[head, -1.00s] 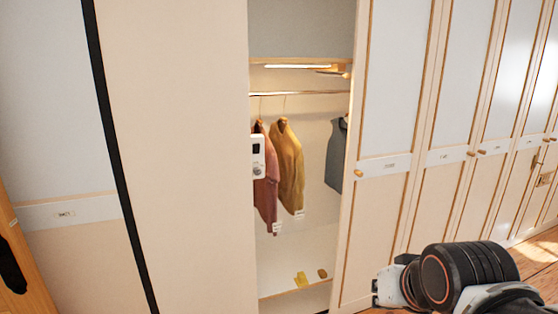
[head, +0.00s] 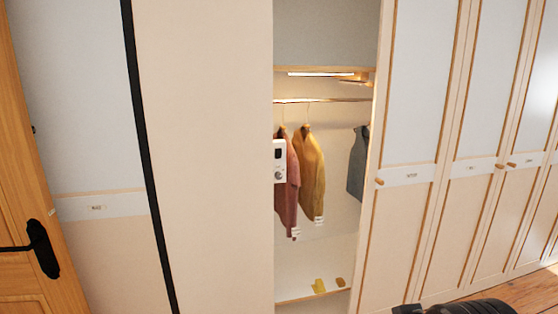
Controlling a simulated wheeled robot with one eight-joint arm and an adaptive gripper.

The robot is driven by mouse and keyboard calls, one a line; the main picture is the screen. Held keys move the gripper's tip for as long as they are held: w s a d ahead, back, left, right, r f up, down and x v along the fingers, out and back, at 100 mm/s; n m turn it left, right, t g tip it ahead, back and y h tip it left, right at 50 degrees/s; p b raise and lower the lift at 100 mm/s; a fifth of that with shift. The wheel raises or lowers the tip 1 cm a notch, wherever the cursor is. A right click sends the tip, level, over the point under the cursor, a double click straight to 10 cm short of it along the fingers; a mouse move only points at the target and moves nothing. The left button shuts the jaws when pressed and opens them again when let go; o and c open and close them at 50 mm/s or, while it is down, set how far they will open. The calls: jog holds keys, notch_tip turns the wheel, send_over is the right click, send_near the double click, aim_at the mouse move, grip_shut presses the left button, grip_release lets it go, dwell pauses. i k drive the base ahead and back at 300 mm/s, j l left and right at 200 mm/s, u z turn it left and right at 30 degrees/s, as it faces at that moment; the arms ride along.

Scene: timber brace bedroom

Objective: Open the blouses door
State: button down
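A row of wardrobe doors runs along the wall. One wardrobe door (head: 200,130) stands swung open, its plain cream face toward me. Beside it the open bay shows a pink blouse (head: 287,195), a yellow blouse (head: 311,170) and a grey garment (head: 357,165) hanging from a rail (head: 325,101). A closed door (head: 405,230) to the right carries a small wooden knob and a label too small to read. I cannot tell which label names blouses. Part of my arm shows at the bottom right edge; my gripper's fingers are not in view.
A wooden room door (head: 30,260) with a black handle stands at the far left. A white panel (head: 80,100) with a label lies between it and the open door's black edge. Several closed wardrobe doors continue right. Some wooden floor (head: 530,290) is clear at the lower right.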

aim_at(421, 44)
jog(key=i+l+u, duration=0.15)
jog(key=l+u, duration=0.25)
jog(key=l, duration=0.35)
jog(key=i+l+u, duration=0.1)
jog(key=l+u, duration=0.3)
jog(key=l, duration=2.1)
jog(key=i+u, duration=0.05)
